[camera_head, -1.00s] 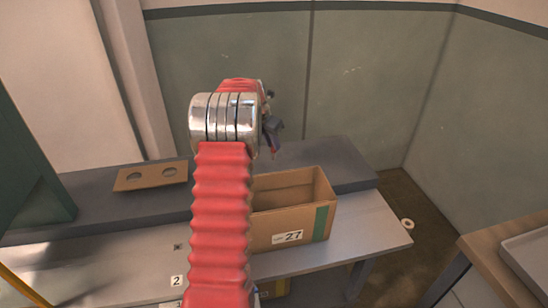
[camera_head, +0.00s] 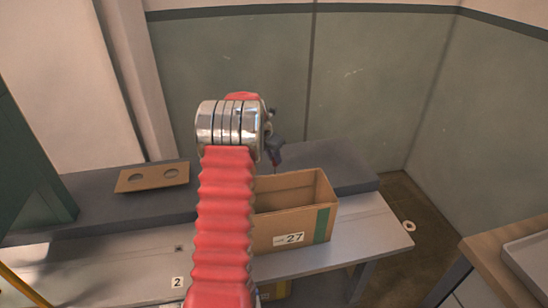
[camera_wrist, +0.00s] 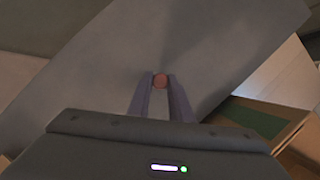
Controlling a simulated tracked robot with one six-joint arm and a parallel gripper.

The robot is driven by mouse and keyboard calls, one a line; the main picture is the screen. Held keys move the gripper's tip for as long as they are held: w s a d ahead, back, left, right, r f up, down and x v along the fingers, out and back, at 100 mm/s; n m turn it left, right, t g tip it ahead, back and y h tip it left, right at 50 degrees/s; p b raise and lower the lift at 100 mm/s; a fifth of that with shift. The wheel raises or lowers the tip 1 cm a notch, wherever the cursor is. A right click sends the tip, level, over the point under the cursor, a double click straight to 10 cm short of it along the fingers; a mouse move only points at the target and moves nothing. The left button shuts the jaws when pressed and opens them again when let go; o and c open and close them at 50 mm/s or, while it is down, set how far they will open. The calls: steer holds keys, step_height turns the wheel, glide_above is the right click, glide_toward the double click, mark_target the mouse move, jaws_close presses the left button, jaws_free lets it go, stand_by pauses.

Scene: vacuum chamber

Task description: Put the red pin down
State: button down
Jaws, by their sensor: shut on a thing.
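The red pin (camera_wrist: 160,80) shows end-on in the wrist view as a small round reddish tip between my two fingertips. My gripper (camera_wrist: 161,84) is shut on it. Beyond the pin in the wrist view is a plain grey surface, and I cannot tell how far the pin is above it. In the head view my gripper (camera_head: 276,162) is a small dark shape right of my red arm, above the grey ledge behind the cardboard box. The pin is too small to make out clearly there.
An open cardboard box (camera_head: 290,240) marked 27 stands on the bench (camera_head: 365,232), partly behind my arm. A brown plate with two holes (camera_head: 150,181) lies on the raised grey ledge (camera_head: 95,207) to the left. A pale ring (camera_head: 409,226) is beyond the bench's right end.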

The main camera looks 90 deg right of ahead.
steer(key=c, duration=1.6)
jaws_free()
steer(key=shift+f, duration=0.1)
steer(key=v, duration=1.2)
